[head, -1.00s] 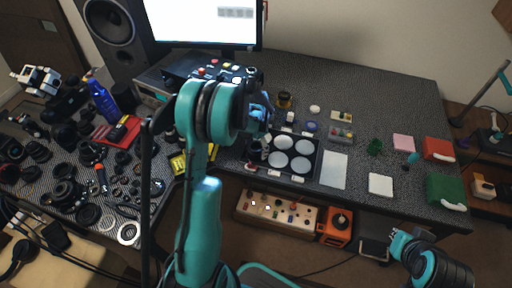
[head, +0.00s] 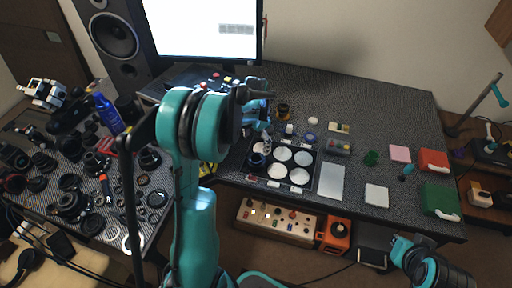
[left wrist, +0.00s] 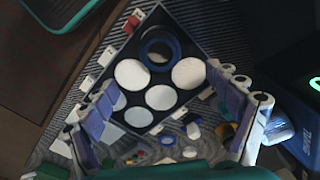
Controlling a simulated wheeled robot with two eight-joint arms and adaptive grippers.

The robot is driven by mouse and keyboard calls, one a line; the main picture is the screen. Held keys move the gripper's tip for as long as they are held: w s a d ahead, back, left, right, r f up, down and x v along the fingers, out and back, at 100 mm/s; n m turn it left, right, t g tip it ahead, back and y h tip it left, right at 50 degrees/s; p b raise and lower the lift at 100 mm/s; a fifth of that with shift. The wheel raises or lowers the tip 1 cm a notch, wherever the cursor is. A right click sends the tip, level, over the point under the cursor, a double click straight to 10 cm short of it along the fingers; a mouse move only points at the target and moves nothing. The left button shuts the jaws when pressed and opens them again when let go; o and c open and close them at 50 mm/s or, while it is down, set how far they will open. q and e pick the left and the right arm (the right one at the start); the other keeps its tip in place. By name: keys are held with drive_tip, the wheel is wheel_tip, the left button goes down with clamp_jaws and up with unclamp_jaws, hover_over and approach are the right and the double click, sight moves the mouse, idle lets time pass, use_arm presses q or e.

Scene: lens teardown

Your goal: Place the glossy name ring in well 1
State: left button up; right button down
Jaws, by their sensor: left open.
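A dark ring with a blue rim (left wrist: 176,40), which looks like the name ring, lies over the corner well of the black tray (left wrist: 205,46) in the left wrist view. My left gripper (head: 265,122) is above the back left of the tray.
Other tray wells show pale discs (head: 299,176). A white pad (head: 331,181) lies right of the tray. Small parts (head: 339,146) stand behind it. A green box (head: 440,200) and red box (head: 433,160) are at the right. Lens parts crowd the left bench (head: 122,230).

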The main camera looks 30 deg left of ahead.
use_arm(q)
drive_tip(key=s+d+r+n+t, duration=0.2)
drive_tip(key=s+d+r+t, duration=0.1)
drive_tip(key=s+d+r, duration=0.75)
drive_tip(key=s+d+r+n+t, duration=0.2)
drive_tip(key=s+d+t, duration=0.2)
drive_tip(key=s, duration=0.4)
drive_tip(key=shift+s+d, duration=0.2)
drive_tip(key=shift+d, duration=0.3)
drive_tip(key=shift+r, duration=0.1)
